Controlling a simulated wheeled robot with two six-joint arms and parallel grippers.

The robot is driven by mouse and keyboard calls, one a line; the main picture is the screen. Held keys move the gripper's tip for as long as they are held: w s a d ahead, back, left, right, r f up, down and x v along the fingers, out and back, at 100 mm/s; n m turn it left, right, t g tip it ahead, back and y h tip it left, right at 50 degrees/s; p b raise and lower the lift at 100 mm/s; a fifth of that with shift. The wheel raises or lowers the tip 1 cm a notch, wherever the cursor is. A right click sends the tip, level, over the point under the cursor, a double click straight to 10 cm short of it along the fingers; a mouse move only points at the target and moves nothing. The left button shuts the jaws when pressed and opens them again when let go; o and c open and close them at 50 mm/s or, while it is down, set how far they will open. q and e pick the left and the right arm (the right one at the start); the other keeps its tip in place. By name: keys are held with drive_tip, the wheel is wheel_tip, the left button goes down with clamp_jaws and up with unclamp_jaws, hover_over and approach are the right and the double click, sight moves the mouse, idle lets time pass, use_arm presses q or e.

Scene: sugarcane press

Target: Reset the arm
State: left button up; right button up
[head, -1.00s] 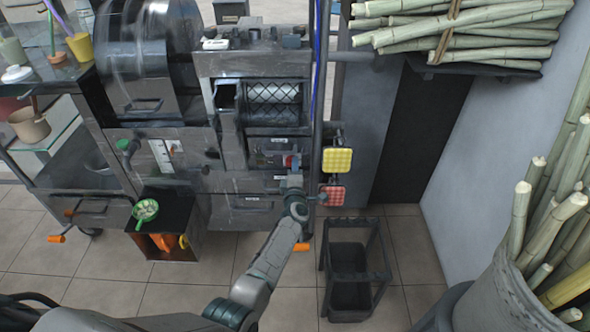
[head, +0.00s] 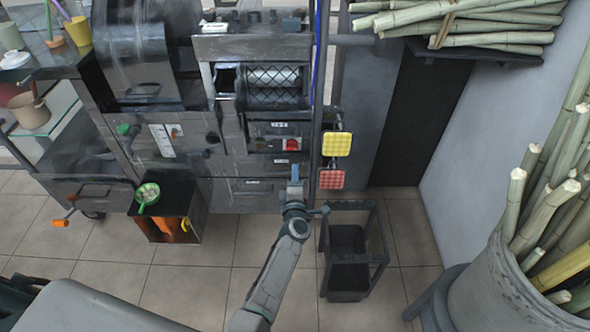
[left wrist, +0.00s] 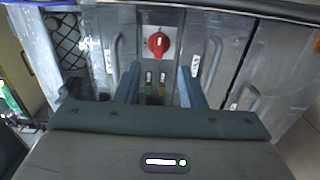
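My left arm (head: 277,271) reaches up from the bottom middle of the head view toward the front of the grey press machine (head: 245,191). My left gripper (head: 295,177) is in front of the machine, just below a red knob (head: 292,145) in that view, apart from it. In the left wrist view the two blue-grey fingers of the gripper (left wrist: 158,88) stand apart with nothing between them. The red knob shows there too (left wrist: 159,43), on the panel beyond the fingertips. My right gripper is not in view.
Yellow (head: 337,144) and red (head: 331,179) square pads stick out right of the gripper. A dark open-frame bin stand (head: 348,295) is on the floor right of the arm. A bucket of cane (head: 505,285) stands at the right.

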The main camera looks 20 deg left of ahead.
use_arm(q)
drive_tip(key=shift+s, duration=0.1)
idle(0.4)
